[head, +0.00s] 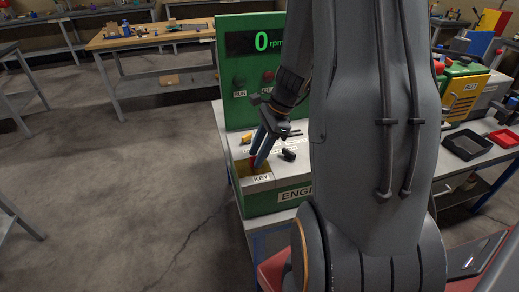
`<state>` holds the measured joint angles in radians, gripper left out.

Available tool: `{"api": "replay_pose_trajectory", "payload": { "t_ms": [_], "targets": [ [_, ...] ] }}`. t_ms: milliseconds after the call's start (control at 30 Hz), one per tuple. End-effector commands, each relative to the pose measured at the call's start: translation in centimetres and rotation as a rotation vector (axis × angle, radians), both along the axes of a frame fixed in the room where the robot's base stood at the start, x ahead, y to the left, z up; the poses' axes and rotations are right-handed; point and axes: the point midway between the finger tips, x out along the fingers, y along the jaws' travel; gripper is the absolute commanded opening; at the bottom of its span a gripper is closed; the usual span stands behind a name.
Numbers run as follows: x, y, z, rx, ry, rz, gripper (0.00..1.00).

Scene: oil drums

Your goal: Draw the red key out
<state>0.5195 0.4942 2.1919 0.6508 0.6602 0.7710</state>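A green engine test box (262,201) stands on a light bench, with a KEY label on its front left and a panel reading 0 rpm behind. My gripper (256,161) points down at the box top, its fingertips just above the KEY label. A small red patch, likely the red key (252,160), shows at the fingertips. The fingers cover most of it. I cannot tell whether they are closed on it or only around it.
A yellow piece (247,138) and a black piece (289,155) are on the box top beside my gripper. My arm hides the box's right part. Dark and red trays (467,145) stand on the bench at right. The floor at left is clear.

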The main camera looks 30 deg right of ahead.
Motion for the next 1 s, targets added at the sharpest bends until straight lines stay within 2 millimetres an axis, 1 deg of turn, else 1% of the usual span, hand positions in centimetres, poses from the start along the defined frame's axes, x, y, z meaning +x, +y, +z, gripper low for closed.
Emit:
{"api": "replay_pose_trajectory", "payload": {
  "t_ms": [67, 167, 200, 300, 1000],
  "targets": [
    [0.00, -0.01, 0.02, 0.000, 0.000, 0.000, 0.36],
    [0.00, -0.01, 0.03, 0.000, 0.000, 0.000, 0.21],
    [0.00, -0.01, 0.03, 0.000, 0.000, 0.000, 0.14],
    [0.00, -0.01, 0.04, 0.000, 0.000, 0.000, 0.00],
    [-0.02, -0.04, 0.88, 0.000, 0.000, 0.000, 0.00]
  ]
}}
